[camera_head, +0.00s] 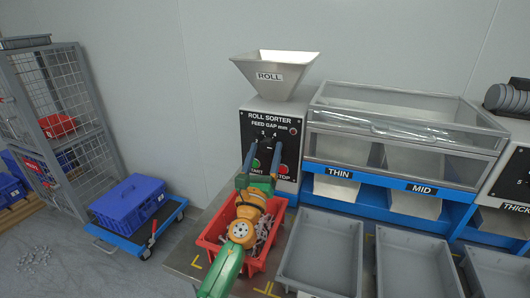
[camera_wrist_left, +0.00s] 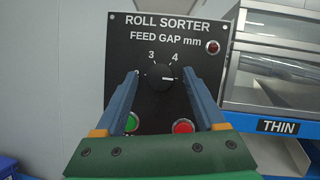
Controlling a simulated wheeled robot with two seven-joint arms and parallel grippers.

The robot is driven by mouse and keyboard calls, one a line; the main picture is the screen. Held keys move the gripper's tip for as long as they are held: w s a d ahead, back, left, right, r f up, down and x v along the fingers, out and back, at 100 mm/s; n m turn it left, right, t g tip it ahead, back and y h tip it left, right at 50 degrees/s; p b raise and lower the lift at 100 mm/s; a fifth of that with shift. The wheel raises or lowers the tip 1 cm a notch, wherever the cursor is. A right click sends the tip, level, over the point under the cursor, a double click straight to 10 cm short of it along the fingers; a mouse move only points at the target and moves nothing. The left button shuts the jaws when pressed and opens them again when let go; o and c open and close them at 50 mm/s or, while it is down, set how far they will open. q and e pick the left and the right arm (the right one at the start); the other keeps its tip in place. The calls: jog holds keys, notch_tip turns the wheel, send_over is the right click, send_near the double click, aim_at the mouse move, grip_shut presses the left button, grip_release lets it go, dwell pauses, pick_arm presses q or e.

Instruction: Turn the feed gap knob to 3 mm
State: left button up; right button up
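The roll sorter's black panel (camera_head: 287,134) carries the label FEED GAP mm. Its round black feed gap knob (camera_wrist_left: 160,74) has tick marks, with 3 at upper left and 4 at upper right. A pale mark on the knob seems to point right, past the 4, but it is small. In the head view the knob (camera_head: 265,145) is partly hidden by my gripper. My left gripper (camera_wrist_left: 161,82) is open, one blue finger on each side of the knob; I see gaps, and cannot tell its distance from the panel. My right gripper is out of view.
A green START button (camera_wrist_left: 131,122) and a red STOP button (camera_wrist_left: 183,126) sit below the knob, close to the fingers. A red crate of metal parts (camera_head: 212,237) lies under my left arm. Grey trays (camera_head: 320,222) stand right of it. A steel hopper (camera_head: 274,70) is above.

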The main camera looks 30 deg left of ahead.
pick_arm(q)
grip_shut()
